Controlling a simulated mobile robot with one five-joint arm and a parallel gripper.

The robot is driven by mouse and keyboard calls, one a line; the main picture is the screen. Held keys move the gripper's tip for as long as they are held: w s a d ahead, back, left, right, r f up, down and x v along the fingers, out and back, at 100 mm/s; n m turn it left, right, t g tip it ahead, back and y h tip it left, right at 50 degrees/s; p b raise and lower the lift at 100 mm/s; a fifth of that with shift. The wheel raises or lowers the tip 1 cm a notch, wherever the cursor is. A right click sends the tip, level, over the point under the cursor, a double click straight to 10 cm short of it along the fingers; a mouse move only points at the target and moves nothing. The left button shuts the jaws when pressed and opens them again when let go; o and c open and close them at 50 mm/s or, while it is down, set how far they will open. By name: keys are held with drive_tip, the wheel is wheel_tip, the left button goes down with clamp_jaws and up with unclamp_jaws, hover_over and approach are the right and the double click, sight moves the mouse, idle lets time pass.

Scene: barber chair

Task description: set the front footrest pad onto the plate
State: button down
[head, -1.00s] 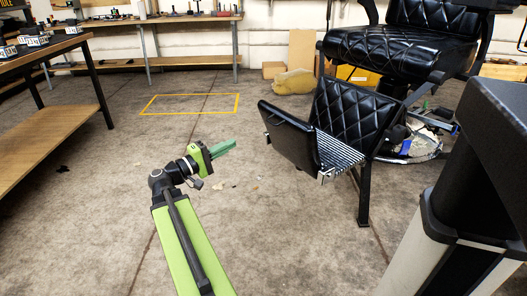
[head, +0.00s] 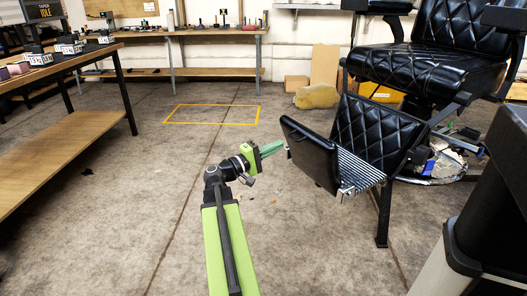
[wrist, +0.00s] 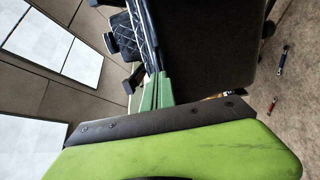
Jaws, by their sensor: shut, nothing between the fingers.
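The front footrest pad (head: 308,155) is a flat black panel, tilted up at the near left side of the ribbed metal plate (head: 360,170). The plate lies between this pad and the quilted black pad (head: 372,132) behind it. My gripper (head: 282,146) is shut and empty, its green fingers at the front pad's left edge. I cannot tell whether they touch it. In the wrist view the green fingers (wrist: 157,82) are together beside a large dark surface (wrist: 205,50), probably the front pad, which hides much behind it.
The barber chair seat (head: 425,70) is behind the footrest. A dark cabinet-like body (head: 495,190) stands at right. A workbench (head: 70,125) is at left. A yellow floor outline (head: 212,122) lies on clear concrete, and small debris is on the floor.

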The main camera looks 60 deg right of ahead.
drive_tip(key=shift+x, duration=1.85)
